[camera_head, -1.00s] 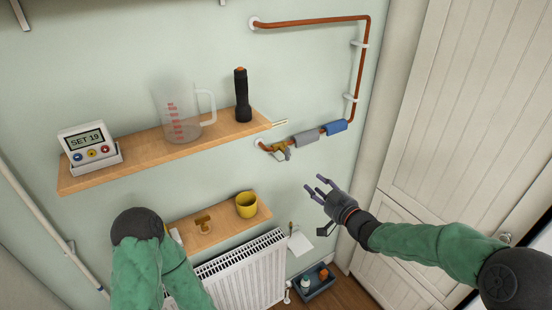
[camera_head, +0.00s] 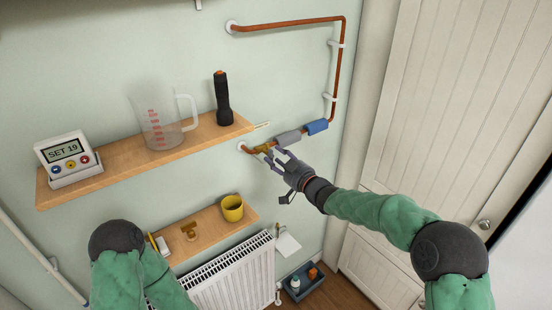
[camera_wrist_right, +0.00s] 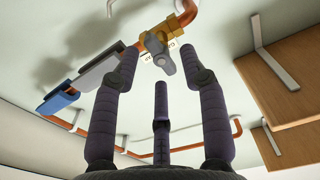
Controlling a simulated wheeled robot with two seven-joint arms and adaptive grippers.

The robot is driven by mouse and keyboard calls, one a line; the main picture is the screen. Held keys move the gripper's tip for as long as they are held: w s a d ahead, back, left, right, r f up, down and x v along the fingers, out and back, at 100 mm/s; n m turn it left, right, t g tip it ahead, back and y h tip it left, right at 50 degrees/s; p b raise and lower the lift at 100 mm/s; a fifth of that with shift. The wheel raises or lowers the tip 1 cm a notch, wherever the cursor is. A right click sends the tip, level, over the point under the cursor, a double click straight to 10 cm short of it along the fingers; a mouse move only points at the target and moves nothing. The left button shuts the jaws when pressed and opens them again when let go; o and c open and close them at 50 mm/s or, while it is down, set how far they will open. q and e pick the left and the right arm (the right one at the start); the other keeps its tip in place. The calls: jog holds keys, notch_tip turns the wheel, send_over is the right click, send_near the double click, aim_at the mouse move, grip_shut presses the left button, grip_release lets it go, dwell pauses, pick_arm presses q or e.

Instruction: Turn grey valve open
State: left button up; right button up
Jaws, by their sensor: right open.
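The grey valve has a brass body (camera_head: 264,148) on the copper pipe, left of a grey pipe sleeve. In the right wrist view its grey lever (camera_wrist_right: 160,54) hangs from the brass body (camera_wrist_right: 183,18) and lies across the pipe line. My right gripper (camera_head: 275,158) is open and empty just in front of the valve. In the right wrist view its three fingers (camera_wrist_right: 162,66) are spread, with the lever between and beyond the tips. I cannot tell whether any finger touches it. In the head view the fingers partly cover the valve. Only my left arm shows, not its gripper.
The upper shelf (camera_head: 110,160) holds a thermostat (camera_head: 68,158), a clear jug (camera_head: 160,125) and a black flashlight (camera_head: 222,98). A radiator (camera_head: 235,275) is below. Grey (camera_head: 289,138) and blue (camera_head: 317,127) sleeves sit right of the valve.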

jog(key=shift+w+a, duration=0.25)
jog(key=shift+w, duration=0.15)
grip_shut()
